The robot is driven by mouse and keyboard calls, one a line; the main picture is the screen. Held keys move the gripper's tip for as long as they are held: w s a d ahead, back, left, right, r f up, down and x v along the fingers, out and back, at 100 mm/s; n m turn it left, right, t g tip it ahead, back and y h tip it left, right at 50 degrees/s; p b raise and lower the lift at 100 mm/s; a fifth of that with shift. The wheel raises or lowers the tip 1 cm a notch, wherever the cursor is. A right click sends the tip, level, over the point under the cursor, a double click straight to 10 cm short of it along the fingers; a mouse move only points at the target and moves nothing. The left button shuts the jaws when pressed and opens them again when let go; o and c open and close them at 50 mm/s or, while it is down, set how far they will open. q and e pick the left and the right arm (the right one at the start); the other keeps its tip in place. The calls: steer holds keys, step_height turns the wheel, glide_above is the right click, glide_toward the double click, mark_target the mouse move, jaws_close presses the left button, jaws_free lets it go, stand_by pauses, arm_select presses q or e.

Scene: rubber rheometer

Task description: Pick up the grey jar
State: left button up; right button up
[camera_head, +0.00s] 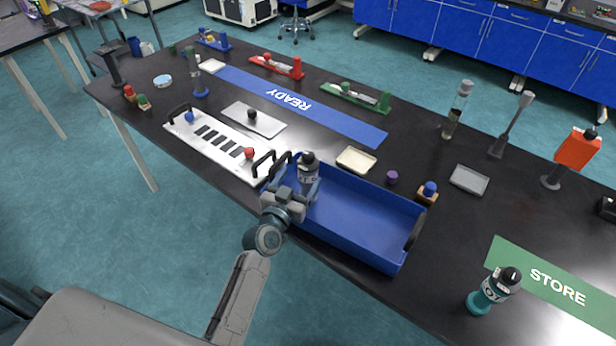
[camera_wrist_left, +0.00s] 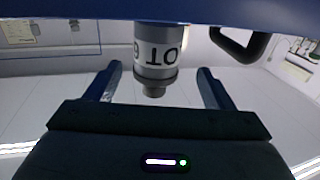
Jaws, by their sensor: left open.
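The grey jar (camera_head: 308,166), with a dark lid and a white label, stands upright at the left end of the blue tray (camera_head: 370,222). My left gripper (camera_head: 295,186) is open at the jar, over the tray's near left corner. In the left wrist view the jar (camera_wrist_left: 156,57) appears upside down between the two spread fingers (camera_wrist_left: 158,78), with gaps on both sides. Part of the jar's lower body is hidden by the gripper in the head view. My right gripper is not in view.
A teal jar (camera_head: 494,290) stands by the green STORE mat (camera_head: 556,283). A white board with handles (camera_head: 215,140) lies left of the tray. A cream dish (camera_head: 356,160), a purple knob (camera_head: 392,177) and a blue-topped block (camera_head: 428,192) sit behind the tray.

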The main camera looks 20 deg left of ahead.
mark_target(304, 175)
arm_select(q)
steer(key=shift+w+d+r, duration=0.15)
steer(key=shift+w, duration=0.25)
steer(key=w, duration=0.3)
steer(key=w+p, duration=0.1)
steer(key=shift+w+d+f, duration=0.2)
steer(key=shift+d, duration=0.15)
steer(key=shift+s, duration=0.1)
steer(key=c, duration=1.2)
steer(key=shift+o, duration=0.2)
steer(key=shift+r, duration=0.1)
